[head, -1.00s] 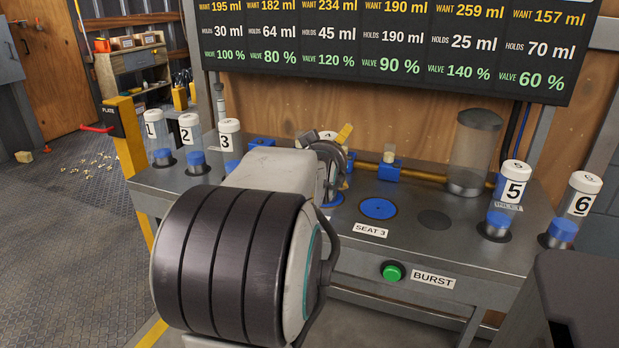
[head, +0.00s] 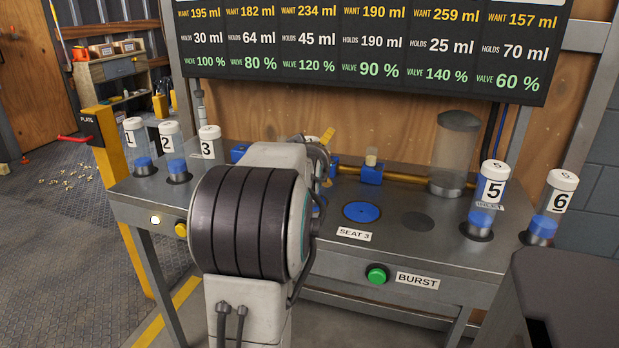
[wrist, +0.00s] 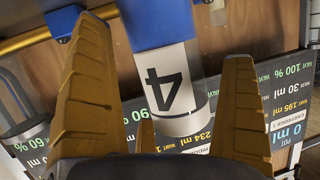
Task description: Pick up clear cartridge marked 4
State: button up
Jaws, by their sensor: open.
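The clear cartridge marked 4 (wrist: 172,88) shows in the wrist view, upside down there, with blue contents and a black 4 on a white label. It lies between the two spread fingers of my open gripper (wrist: 165,45), with visible space beside both fingers. I cannot tell how far along the fingers it is. In the head view my own arm hides this cartridge and most of the gripper; only a yellow finger (head: 327,137) shows past the arm.
Cartridges 1 (head: 135,145), 2 (head: 172,152) and 3 (head: 209,144) stand left on the metal bench; 5 (head: 488,200) and 6 (head: 552,210) stand right. A blue seat disc (head: 361,212), a clear cylinder (head: 455,150) and a green BURST button (head: 377,275) are right of my arm.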

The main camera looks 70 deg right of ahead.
jog(key=shift+c, duration=0.4)
jog(key=c, duration=1.1)
jog(key=shift+r, duration=0.15)
jog(key=shift+c, duration=0.5)
